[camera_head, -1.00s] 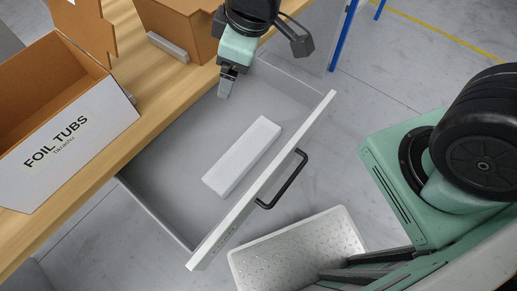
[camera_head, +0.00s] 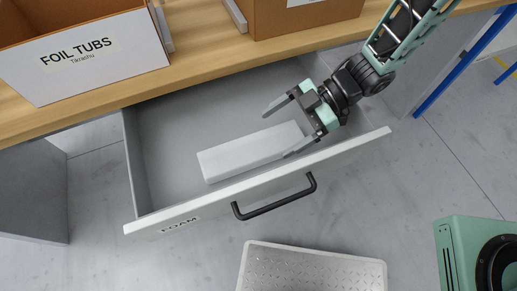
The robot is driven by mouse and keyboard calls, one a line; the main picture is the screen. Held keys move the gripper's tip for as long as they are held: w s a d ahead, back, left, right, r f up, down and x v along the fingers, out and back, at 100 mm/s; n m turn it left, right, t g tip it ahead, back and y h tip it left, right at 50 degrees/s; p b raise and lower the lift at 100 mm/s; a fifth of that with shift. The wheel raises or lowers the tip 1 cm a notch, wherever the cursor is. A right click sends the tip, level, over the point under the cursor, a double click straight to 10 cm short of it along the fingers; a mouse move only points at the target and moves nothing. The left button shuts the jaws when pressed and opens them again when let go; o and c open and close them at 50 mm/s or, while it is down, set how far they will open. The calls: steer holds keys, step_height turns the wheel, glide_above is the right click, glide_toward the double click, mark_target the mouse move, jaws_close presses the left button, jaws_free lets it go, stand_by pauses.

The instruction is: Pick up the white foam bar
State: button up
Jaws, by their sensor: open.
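The white foam bar (camera_head: 245,153) lies flat in the open grey drawer (camera_head: 175,115), close to the drawer's front panel. My gripper (camera_head: 283,130) is over the right part of the drawer with its two fingers spread apart. The fingers point left, one behind the bar's right end and one near its front side. The bar's right end lies between or just below the fingertips. I cannot tell the height of the fingers over the bar, or whether they touch it. Nothing is held.
A wooden worktop (camera_head: 215,62) behind carries a "FOIL TUBS" box (camera_head: 85,65) and a brown carton (camera_head: 300,18). A pale textured step (camera_head: 312,270) stands on the floor in front.

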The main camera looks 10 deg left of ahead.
mark_target(254, 146)
steer(key=x, duration=0.6)
steer(key=shift+s+a+b, duration=0.1)
steer(key=shift+s+b, duration=0.1)
steer(key=shift+b, duration=0.1)
steer(key=c, duration=1)
steer(key=shift+c, duration=0.2)
